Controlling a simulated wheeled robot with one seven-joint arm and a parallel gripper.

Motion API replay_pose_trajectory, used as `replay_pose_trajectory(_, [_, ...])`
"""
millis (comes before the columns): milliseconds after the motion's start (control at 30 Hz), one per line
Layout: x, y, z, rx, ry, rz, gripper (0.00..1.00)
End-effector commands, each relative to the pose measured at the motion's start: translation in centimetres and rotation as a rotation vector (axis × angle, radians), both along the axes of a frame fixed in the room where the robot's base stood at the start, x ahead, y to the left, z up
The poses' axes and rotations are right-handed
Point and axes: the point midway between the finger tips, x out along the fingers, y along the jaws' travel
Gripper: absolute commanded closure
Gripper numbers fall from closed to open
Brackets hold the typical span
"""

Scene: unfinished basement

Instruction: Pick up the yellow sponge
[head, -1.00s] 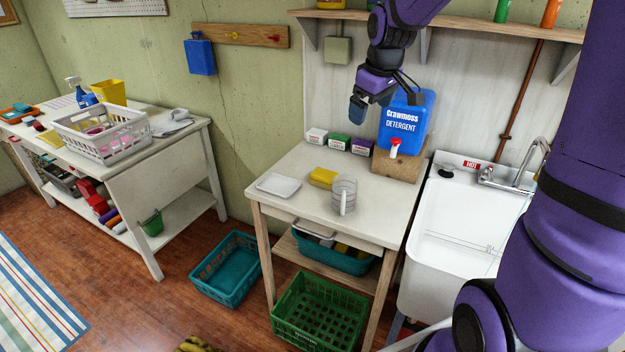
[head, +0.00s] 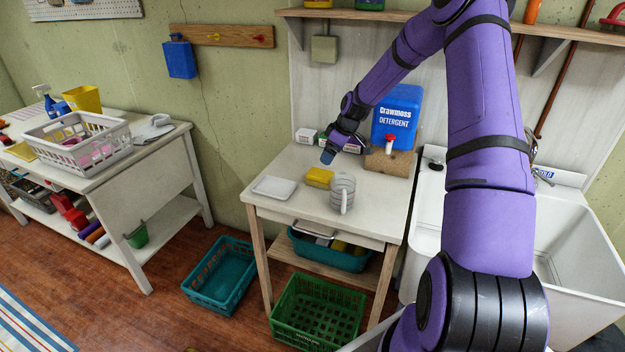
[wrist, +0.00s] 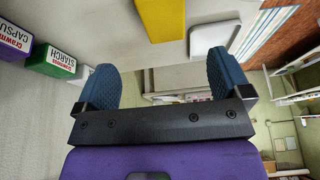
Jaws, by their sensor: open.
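The yellow sponge (head: 319,177) lies on the white-topped table (head: 290,210), between a white tray (head: 277,188) and a clear measuring jug (head: 342,193). In the wrist view the yellow sponge (wrist: 162,18) shows at the top edge, partly cut off, beyond my fingertips. My gripper (head: 328,156) is above the table, a little above and behind the sponge, and does not touch it. In the wrist view my gripper (wrist: 160,75) has its two blue fingers wide apart with nothing between them.
Small boxes (head: 306,135) and a blue detergent container (head: 397,117) on a cork-coloured block (head: 388,163) stand at the table's back. A white sink (head: 575,235) is on the right. Teal (head: 219,275) and green (head: 318,312) baskets are on the floor.

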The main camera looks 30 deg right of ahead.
Motion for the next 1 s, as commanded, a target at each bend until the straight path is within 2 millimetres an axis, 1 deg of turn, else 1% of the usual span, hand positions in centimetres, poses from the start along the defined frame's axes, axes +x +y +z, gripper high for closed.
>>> replay_pose_trajectory(100, [0.2, -0.2, -0.7, 0.005, -0.005, 0.002, 0.04])
replay_pose_trajectory(267, [0.7, 0.2, -2.2, 0.006, -0.003, 0.003, 0.04])
replay_pose_trajectory(400, [1.3, 0.7, -4.2, 0.005, -0.002, 0.003, 0.04])
replay_pose_trajectory(500, [1.7, 1.0, -5.3, 0.006, -0.003, 0.003, 0.04])
replay_pose_trajectory(667, [1.9, 1.2, -6.0, 0.004, -0.003, 0.002, 0.04])
replay_pose_trajectory(767, [1.9, 1.5, -7.0, 0.005, -0.001, 0.002, 0.04])
replay_pose_trajectory(900, [2.1, 2.2, -8.8, 0.006, -0.002, 0.003, 0.04])
replay_pose_trajectory(1000, [2.5, 2.4, -10.0, 0.005, -0.002, 0.001, 0.04])
